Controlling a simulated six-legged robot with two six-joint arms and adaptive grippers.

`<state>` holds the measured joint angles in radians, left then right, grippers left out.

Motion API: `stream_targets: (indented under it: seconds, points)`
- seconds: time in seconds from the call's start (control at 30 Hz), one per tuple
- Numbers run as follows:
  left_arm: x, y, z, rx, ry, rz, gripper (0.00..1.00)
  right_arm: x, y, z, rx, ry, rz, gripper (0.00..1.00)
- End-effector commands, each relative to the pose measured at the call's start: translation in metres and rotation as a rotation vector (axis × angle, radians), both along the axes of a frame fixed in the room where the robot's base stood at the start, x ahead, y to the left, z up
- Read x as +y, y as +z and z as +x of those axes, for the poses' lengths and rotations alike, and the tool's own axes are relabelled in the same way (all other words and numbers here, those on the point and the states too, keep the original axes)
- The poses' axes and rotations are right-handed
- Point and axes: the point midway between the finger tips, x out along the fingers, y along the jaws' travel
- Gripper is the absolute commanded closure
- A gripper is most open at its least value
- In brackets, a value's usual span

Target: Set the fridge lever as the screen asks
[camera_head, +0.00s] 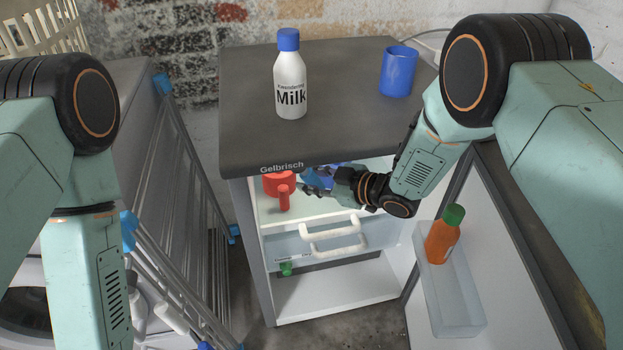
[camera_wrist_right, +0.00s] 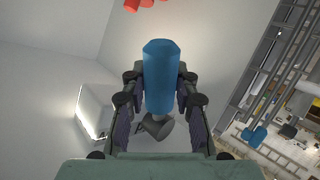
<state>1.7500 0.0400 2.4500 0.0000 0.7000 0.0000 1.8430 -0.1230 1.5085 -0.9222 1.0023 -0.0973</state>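The fridge (camera_head: 250,120) stands open in the middle of the head view, with "Gelbrisch" on its front edge. My right gripper (camera_head: 312,186) reaches into its upper compartment from the right. In the right wrist view a blue rounded handle (camera_wrist_right: 160,75), apparently the lever, lies between the fingers of my right gripper (camera_wrist_right: 160,88). The fingertips appear to press on both its sides. A dark piece (camera_wrist_right: 155,126) shows below it. The handle is mostly hidden in the head view. No readable screen shows. My left arm leaves the frame at the bottom, its gripper out of view.
A drawer with a white handle (camera_head: 333,236) is below. The open door holds an orange bottle (camera_head: 442,236). Milk (camera_head: 290,80) and a blue cup (camera_head: 398,72) stand on top. A drying rack (camera_head: 180,170) stands left.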

Motion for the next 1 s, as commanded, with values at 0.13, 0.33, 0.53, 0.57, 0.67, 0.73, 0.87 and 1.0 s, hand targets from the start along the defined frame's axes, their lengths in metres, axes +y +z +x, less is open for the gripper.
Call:
stream_targets:
  seconds: [0.13,0.33,0.53,0.57,0.67,0.73,0.87,1.0]
  points:
    - [0.0,0.0,0.0,0.0,0.0,0.0,1.0,-0.001,0.001,0.001,0.0,-0.002,0.001,0.58]
    - [0.0,0.0,0.0,0.0,0.0,0.0,1.0,0.0,0.001,0.0,0.001,-0.001,0.002,0.48]
    - [0.0,0.0,0.0,0.0,0.0,0.0,1.0,0.0,0.001,0.0,0.001,-0.001,0.003,0.48]
    - [0.0,0.0,0.0,0.0,0.0,0.0,1.0,-0.001,0.001,0.0,0.001,-0.002,0.003,0.48]
    - [0.0,0.0,0.0,0.0,0.0,0.0,1.0,-0.006,0.004,-0.003,0.001,-0.002,0.003,0.48]
    - [0.0,0.0,0.0,0.0,0.0,0.0,1.0,-0.012,0.006,-0.008,0.001,-0.004,0.003,0.48]
    - [0.0,0.0,0.0,0.0,0.0,0.0,1.0,-0.027,0.014,-0.019,0.002,-0.006,0.004,0.48]
    - [0.0,0.0,0.0,0.0,0.0,0.0,1.0,-0.041,0.021,-0.031,0.002,-0.004,0.005,0.48]
